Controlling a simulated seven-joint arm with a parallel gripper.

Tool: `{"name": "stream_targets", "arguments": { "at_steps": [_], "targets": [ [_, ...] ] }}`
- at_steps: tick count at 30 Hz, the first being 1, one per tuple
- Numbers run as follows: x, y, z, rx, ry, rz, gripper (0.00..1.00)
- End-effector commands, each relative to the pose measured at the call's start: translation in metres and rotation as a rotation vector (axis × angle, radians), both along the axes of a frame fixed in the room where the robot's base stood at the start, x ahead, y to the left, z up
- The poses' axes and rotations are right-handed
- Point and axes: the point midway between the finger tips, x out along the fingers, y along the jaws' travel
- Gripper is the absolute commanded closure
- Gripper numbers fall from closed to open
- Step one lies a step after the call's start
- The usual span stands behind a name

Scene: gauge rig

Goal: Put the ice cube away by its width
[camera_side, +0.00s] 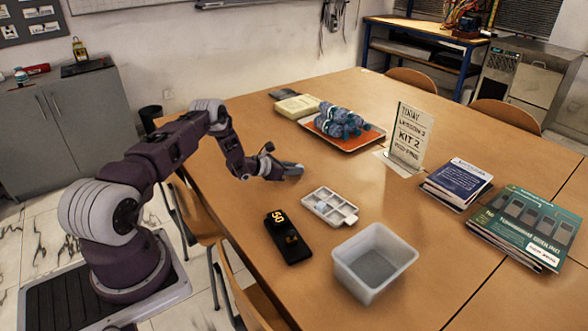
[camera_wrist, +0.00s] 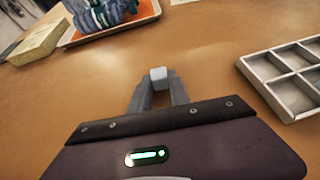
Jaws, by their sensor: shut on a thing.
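My gripper (camera_wrist: 158,88) is shut on a small pale ice cube (camera_wrist: 158,73), which shows between the fingertips in the wrist view. In the side view my gripper (camera_side: 297,169) is low over the table, behind the compartment tray; the cube is too small to make out there. The pale grey compartment tray (camera_side: 313,196) lies in front of it, and shows at the right in the wrist view (camera_wrist: 258,84). One compartment seems to hold a small bluish piece (camera_side: 321,206). A black gauge (camera_side: 287,240) with glowing orange characters lies left of the tray.
An open translucent bin (camera_side: 403,262) stands at the front. Books (camera_side: 457,183) and more books (camera_side: 522,228) lie at the right. Table around my gripper is clear.

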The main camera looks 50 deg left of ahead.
Motion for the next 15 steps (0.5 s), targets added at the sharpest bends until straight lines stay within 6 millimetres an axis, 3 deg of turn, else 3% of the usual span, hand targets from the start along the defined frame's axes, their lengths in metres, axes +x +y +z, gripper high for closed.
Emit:
{"name": "stream_targets", "arguments": {
  "at_steps": [4, 5, 8, 15],
  "targets": [
    [-0.0001, 0.0, -0.002, 0.0, 0.0, 0.0, 1.0],
    [0.0, 0.0, -0.0023, 0.0, 0.0, 0.0, 0.76],
    [0.0001, 0.0, -0.0018, 0.0, 0.0, 0.0, 0.56],
    [0.0001, 0.0, -0.0017, 0.0, 0.0, 0.0, 0.56]
  ]
}}
